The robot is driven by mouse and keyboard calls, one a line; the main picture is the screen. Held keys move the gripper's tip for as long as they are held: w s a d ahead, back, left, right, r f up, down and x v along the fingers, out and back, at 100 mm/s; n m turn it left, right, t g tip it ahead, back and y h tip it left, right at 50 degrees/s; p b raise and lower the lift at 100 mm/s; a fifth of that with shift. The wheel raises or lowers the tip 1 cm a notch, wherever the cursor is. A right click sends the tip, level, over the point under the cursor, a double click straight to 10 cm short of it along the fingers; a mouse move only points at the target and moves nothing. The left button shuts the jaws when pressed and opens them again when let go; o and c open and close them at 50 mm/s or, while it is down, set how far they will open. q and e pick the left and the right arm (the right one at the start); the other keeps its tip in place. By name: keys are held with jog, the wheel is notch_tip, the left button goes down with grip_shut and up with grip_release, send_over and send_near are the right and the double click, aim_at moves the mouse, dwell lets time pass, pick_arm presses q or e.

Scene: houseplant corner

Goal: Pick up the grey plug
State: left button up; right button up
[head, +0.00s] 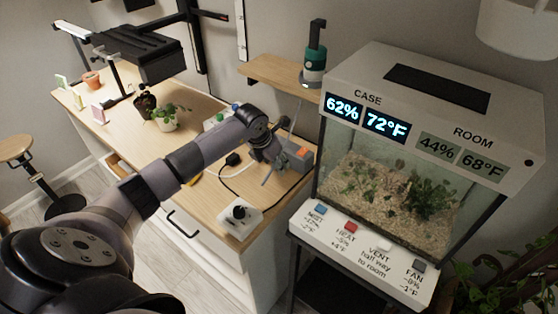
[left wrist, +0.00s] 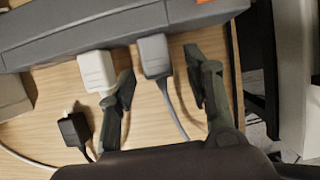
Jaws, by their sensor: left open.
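In the left wrist view the grey plug (left wrist: 154,56) sits against the near side of a grey power strip (left wrist: 70,28), its grey cord trailing down the picture. My left gripper (left wrist: 160,75) is open, with one finger on each side of the grey plug and a visible gap on the right. The left finger is close to a white plug (left wrist: 96,70), which is also at the strip. In the head view my left gripper (head: 270,165) is at the power strip (head: 296,161) on the wooden counter, and the arm hides the grey plug there. My right gripper is not seen.
A black plug (left wrist: 74,130) lies left of the fingers, also seen in the head view (head: 232,159). A white box with a black knob (head: 240,214) stands at the counter's front corner. The glass case (head: 400,190) stands right of the counter.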

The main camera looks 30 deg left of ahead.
pick_arm(q)
jog(key=shift+c, duration=0.3)
grip_shut()
dwell(0.3)
